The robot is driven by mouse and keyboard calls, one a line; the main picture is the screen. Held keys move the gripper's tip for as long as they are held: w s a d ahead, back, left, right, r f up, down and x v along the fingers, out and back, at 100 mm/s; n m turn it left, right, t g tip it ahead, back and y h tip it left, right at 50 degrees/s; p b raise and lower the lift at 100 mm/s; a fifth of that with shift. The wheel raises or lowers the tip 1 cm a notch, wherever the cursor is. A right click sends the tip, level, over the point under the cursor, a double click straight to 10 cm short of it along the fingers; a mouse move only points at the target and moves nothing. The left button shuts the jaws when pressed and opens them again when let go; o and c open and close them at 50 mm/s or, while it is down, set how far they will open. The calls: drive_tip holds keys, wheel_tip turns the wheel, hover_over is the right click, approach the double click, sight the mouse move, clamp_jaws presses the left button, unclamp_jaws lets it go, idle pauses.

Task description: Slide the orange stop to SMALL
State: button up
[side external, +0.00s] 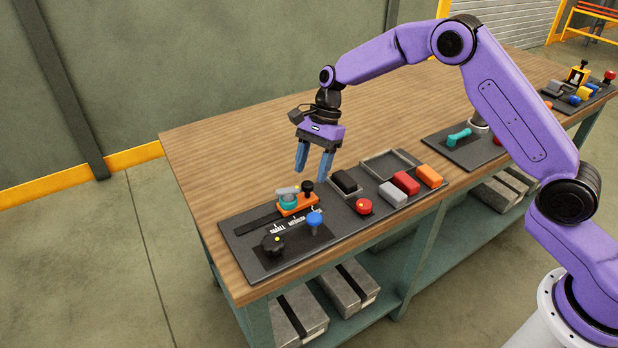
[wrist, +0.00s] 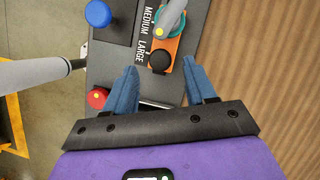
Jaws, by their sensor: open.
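The orange stop (side external: 291,210) sits on the dark slide track (side external: 258,224) of the front panel, towards its right end. It carries a teal lever clamp (side external: 288,199) with a grey handle and an upright black knob (side external: 307,187). In the wrist view the stop (wrist: 173,50) lies beside the LARGE label, with its black knob (wrist: 160,61) between my fingertips in the picture. SMALL is at the far left of the scale in the side view. My gripper (side external: 312,174) is open and empty, pointing down above the stop's knob, apart from it.
A blue knob (side external: 314,220), a black knob (side external: 272,243) and a red button (side external: 364,206) stand in front of the track. Black, grey, red and orange blocks (side external: 429,176) and an empty tray (side external: 388,164) are at the right. The wooden bench behind is clear.

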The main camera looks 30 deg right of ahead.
sight(308, 183)
drive_tip(key=shift+x, duration=1.7)
clamp_jaws()
drive_tip(key=a, duration=1)
drive_tip(key=shift+a, duration=0.3)
unclamp_jaws()
drive_tip(key=shift+a, duration=0.1)
